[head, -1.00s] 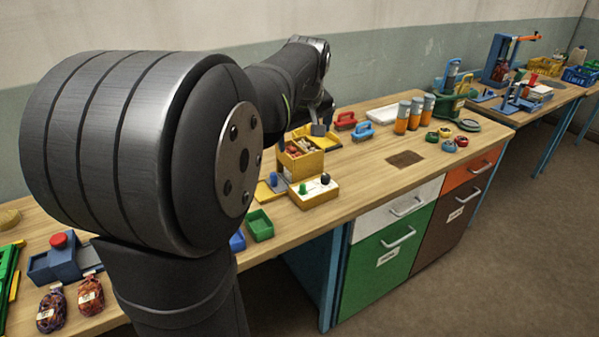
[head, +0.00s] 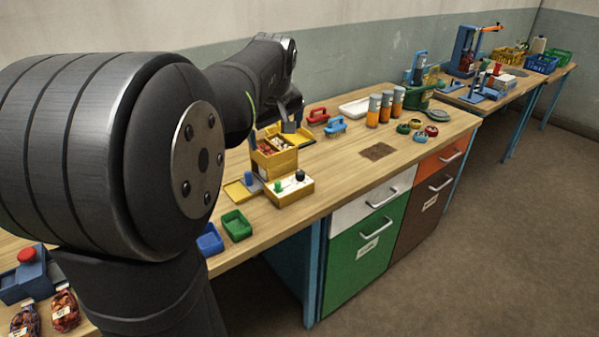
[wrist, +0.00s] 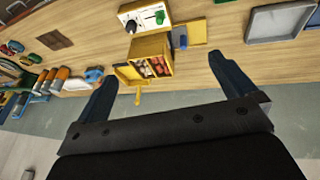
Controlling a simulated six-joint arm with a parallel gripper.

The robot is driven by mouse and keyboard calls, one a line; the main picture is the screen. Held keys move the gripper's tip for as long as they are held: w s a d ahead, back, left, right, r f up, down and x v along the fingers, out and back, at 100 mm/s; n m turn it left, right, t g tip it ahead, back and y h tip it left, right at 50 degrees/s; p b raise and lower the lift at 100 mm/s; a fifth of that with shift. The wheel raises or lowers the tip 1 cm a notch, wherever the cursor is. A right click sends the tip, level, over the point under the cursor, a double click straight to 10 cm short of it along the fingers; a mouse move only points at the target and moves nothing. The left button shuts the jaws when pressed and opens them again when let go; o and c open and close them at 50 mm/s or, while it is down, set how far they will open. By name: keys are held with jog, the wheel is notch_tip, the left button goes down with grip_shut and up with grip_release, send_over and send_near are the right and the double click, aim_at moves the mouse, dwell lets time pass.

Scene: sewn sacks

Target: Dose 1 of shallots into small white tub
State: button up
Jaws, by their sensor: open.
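My gripper (wrist: 165,68) is open and empty in the wrist view, its two dark blue fingers wide apart. Beyond and between them is a yellow two-compartment box (wrist: 146,47) with reddish and pale small produce (wrist: 157,66); which are shallots I cannot tell. In the head view the box (head: 275,163) stands on the bench beside my wrist, and my fingertips are hard to make out. A shallow pale tray (head: 354,107) lies at the back of the bench. A grey-rimmed tray (wrist: 283,38) shows at the wrist view's upper right. I cannot tell whether either is the small white tub.
A control box with knobs (head: 289,190) stands in front of the yellow box. Green (head: 237,225) and blue (head: 209,240) trays are near the front edge. Orange-banded jars (head: 386,108) and red and blue handled tools (head: 335,125) stand to the right. Bench around the brown patch (head: 377,151) is clear.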

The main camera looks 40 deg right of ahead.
aim_at(300, 172)
jog(key=shift+d+f, duration=0.15)
jog(key=shift+d, duration=0.1)
jog(key=c, duration=0.5)
jog(key=shift+m+y, duration=0.7)
jog(key=shift+m, duration=0.2)
jog(key=d+f, duration=0.2)
jog(key=d, duration=0.2)
jog(key=w+d+f, duration=0.1)
jog(key=d+f, duration=0.1)
jog(key=d, duration=0.2)
jog(key=d+f, duration=0.2)
jog(key=d, duration=0.2)
jog(key=shift+w, duration=0.4)
jog(key=c, duration=0.6)
jog(key=shift+t, duration=0.3)
jog(key=x, duration=1.7)
jog(key=shift+f, duration=0.25)
jog(key=c, duration=1)
